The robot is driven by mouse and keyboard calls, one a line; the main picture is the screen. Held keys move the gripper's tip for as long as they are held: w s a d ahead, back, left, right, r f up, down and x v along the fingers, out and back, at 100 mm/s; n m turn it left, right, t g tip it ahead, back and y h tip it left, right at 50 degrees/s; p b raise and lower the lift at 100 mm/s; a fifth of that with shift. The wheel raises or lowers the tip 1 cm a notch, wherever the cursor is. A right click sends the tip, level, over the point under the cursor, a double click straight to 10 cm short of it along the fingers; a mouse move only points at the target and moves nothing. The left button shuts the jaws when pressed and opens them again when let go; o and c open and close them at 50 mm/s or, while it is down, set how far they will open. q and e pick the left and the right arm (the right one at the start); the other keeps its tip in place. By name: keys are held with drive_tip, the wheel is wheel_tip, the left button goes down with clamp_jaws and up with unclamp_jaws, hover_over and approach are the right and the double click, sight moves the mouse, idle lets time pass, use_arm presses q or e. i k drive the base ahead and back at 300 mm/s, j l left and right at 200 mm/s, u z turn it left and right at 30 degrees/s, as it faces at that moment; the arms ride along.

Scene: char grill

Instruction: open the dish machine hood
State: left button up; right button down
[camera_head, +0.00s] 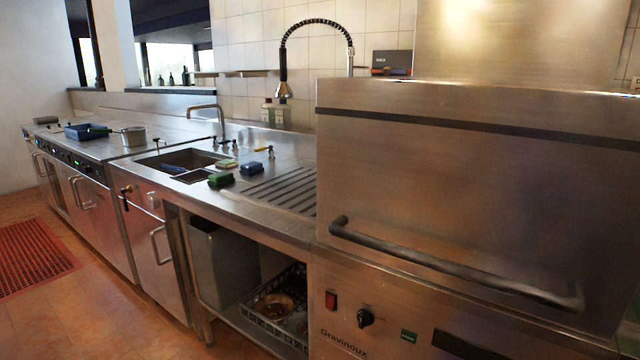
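The dish machine hood (480,180) is a large steel box that fills the right side of the head view. A dark bar handle (450,268) runs across its lower front, sloping down to the right. The hood sits low, its lower edge close to the machine's front panel (385,335), which has a red switch, a black knob and a "Gravinoux" label. Neither of my grippers is in view.
Left of the machine is a steel counter with a ribbed drainboard (282,190), a sink (175,160), and green and blue sponges. A spray faucet (285,75) arches behind. A crate (275,308) sits on the lower shelf. The floor at left is clear apart from a red mat (32,255).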

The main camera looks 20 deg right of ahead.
sight(523, 197)
drive_tip(key=i+z, duration=0.15)
drive_tip(key=z, duration=1.05)
